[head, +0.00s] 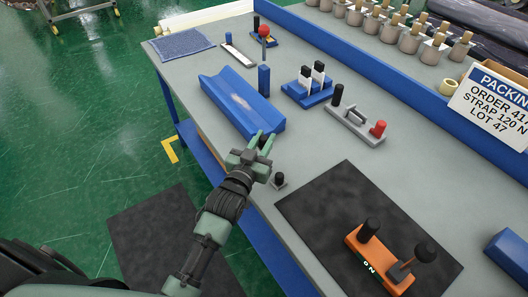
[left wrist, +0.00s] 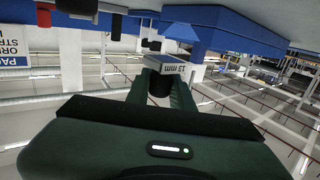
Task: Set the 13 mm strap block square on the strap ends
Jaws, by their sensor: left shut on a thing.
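My left gripper (head: 262,142) is at the near end of the blue V-shaped cradle (head: 236,98). In the left wrist view the gripper (left wrist: 162,92) is shut on the strap block (left wrist: 166,63), a pale block marked "13 mm", by its black knob. The block looks clear of the fingertips, with blue surfaces behind it; I cannot tell whether it touches anything. In the head view the gripper mostly hides it. I cannot make out the strap ends. My right gripper is not in view.
A small black-knobbed piece (head: 279,180) stands near the table edge, close to my wrist. A blue rack (head: 292,92) holds white blocks. A grey fixture (head: 352,124) has a red knob. An orange tool (head: 378,262) lies on a black mat (head: 330,200).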

